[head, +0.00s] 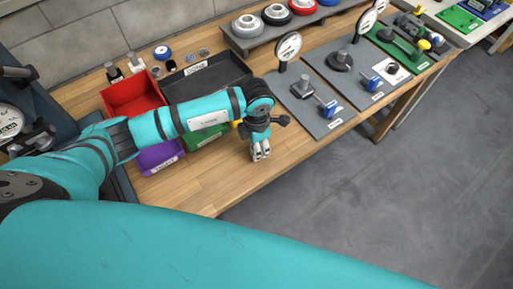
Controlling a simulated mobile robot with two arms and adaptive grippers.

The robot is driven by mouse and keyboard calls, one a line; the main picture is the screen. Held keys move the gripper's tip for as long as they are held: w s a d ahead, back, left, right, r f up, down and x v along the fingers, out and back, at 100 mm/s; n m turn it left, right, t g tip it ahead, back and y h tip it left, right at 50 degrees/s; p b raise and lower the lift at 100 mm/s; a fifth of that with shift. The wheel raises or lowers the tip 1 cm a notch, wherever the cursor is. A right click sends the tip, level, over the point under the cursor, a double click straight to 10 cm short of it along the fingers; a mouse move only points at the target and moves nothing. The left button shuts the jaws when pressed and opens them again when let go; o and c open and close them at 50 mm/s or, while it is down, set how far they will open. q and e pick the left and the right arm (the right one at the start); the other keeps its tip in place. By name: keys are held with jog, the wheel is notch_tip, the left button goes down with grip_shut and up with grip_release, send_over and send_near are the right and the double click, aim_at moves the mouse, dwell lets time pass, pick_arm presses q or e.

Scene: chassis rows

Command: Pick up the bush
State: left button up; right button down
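My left gripper (260,152) hangs over the front part of the wooden bench, right of the green bin (207,136). Its fingers point down and look close together, but the view is too small to tell whether they are shut; I see nothing clearly held. I cannot identify the bush for certain. Several small parts stand at the back left of the bench: a dark and silver part (114,73), a silver part (135,63), a blue ring (162,52) and small grey pieces (190,57). My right gripper is not in view.
A red bin (131,92), a purple bin (160,157) and a black tray (232,62) stand on the bench (205,190). Gauge plates (318,118) with dials line the right side. A raised shelf (238,42) holds ring parts. Bare wood lies around my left gripper.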

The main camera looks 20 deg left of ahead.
pick_arm(q)
jog(key=c, duration=0.6)
jog(key=shift+r, duration=0.1)
